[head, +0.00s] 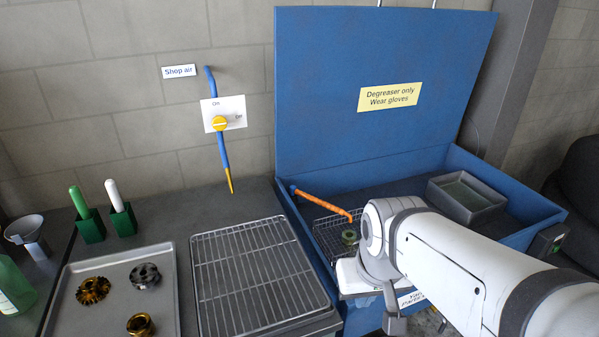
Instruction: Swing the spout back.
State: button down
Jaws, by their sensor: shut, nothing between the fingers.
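The orange spout (322,203) is a thin angled tube in the blue parts washer. It starts at the washer's left wall near the back and reaches right and forward over the wire basket, its tip bent down. A small greenish ring-shaped part (350,237) sits in the basket below the tip. My gripper (395,323) shows as a dark grey end hanging below my white wrist, over the washer's front edge. It is shut and empty, in front of the spout and apart from it. My wrist hides part of the basket.
The blue washer lid (330,90) stands open behind. A grey tray (466,196) sits in the washer's right side. Left are a wire rack (255,275), a tray (165,265) with gears, and brushes in green holders (90,227). A blue air hose (222,150) hangs on the wall.

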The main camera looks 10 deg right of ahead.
aim_at(293, 191)
jog(key=u, duration=0.85)
jog(key=k, duration=0.8)
jog(key=z, duration=0.65)
jog(key=i, duration=1)
jog(key=z, duration=0.05)
